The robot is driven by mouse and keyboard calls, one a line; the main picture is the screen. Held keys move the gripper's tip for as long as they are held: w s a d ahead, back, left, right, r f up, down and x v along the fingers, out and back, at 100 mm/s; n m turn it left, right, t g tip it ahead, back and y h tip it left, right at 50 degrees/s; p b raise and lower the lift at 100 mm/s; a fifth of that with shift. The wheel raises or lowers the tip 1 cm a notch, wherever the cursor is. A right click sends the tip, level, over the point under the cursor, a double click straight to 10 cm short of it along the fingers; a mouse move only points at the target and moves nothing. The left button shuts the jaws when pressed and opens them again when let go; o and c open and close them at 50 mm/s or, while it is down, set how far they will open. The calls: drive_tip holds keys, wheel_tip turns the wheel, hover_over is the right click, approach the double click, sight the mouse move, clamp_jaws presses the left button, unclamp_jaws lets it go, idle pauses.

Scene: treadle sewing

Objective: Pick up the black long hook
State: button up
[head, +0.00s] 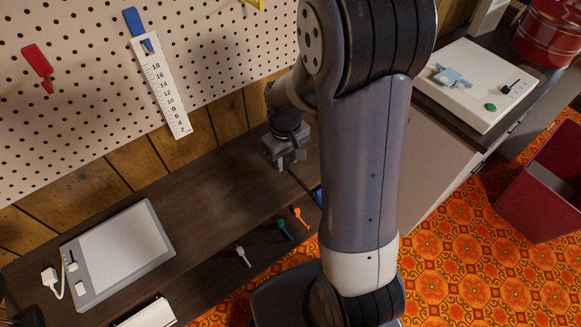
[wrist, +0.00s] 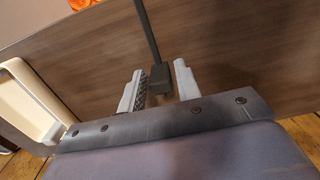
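My gripper (head: 287,160) is low over the dark wooden bench, near its back edge by the wall. The black long hook (head: 298,183) shows as a thin dark rod running from below my gripper down to the right, where my arm hides the rest. In the wrist view the hook (wrist: 157,75) has a block-like end between the two fingers, and its thin rod runs up out of the picture. My gripper (wrist: 160,88) is open around that block, with narrow gaps on both sides. Whether the fingers touch it is hard to tell.
Grey (head: 242,257), teal (head: 285,229) and orange (head: 300,217) small hooks lie on the bench in front. A tablet-like device (head: 120,252) lies at left. A pegboard (head: 90,110) with a ruler (head: 163,88) rises behind. A red bin (head: 545,185) stands right.

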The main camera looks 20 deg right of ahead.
clamp_jaws()
